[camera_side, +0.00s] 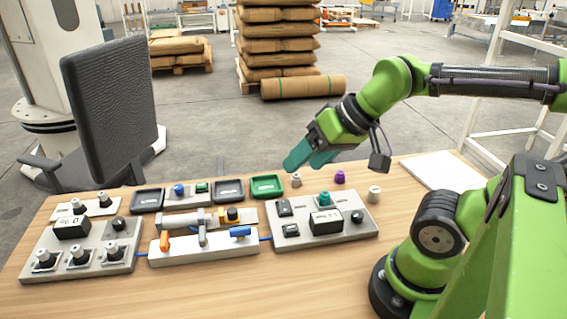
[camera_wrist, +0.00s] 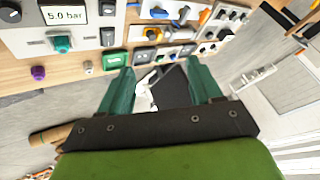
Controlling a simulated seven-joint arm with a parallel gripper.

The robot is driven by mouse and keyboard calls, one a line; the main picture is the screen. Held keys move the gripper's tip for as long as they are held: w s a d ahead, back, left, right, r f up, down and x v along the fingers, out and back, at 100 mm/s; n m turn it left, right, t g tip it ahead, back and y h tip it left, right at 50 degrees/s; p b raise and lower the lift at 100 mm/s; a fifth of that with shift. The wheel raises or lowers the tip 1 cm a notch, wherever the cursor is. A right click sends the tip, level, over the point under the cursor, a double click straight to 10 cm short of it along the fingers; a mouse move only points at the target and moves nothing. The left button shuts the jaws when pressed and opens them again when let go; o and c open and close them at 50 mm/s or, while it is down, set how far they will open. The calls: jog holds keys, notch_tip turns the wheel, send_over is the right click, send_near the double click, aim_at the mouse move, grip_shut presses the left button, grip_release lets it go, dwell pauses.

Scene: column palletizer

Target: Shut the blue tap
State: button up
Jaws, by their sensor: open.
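The blue tap (camera_side: 240,231) is on the white pipe board at the middle front of the table. Its handle lies roughly along the board's long edge in the side view. The blue handle also shows near the top of the wrist view (camera_wrist: 158,13). My gripper (camera_side: 305,163) is open and empty, above the table's far edge, up and right of the tap in the side view. Its two teal fingers are apart in the wrist view (camera_wrist: 160,68), with nothing between them. Nothing touches the tap.
An orange tap (camera_side: 164,241) is on the same board, left of the blue one. Control panels flank it: a left one (camera_side: 38,262) and a right one (camera_side: 355,229). Small trays, including a green one (camera_side: 267,186), stand behind. A black chair back (camera_side: 110,110) rises at far left.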

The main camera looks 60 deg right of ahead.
jog(key=w+d+f+g, duration=0.2)
jog(key=w, duration=0.1)
jog(key=w+f, duration=0.1)
jog(key=w, duration=0.1)
jog(key=shift+w+d+f+m+g+h, duration=0.1)
jog(key=shift+d+f+m+g+h, duration=0.2)
jog(key=shift+d+f+g, duration=0.1)
grip_shut()
jog(key=w+d+f+n+g+y, duration=0.1)
jog(key=w+f+n+g+y, duration=0.1)
jog(key=w+n, duration=0.5)
jog(key=w+d+f+n+g+y, duration=0.2)
jog(key=w+f+n+g+y, duration=0.1)
jog(key=w+n, duration=0.4)
notch_tip(320, 180, down, 3)
jog(key=shift+w+r+n+y, duration=0.15)
jog(key=shift+w+n+y, duration=0.2)
jog(key=shift+n+y, duration=0.15)
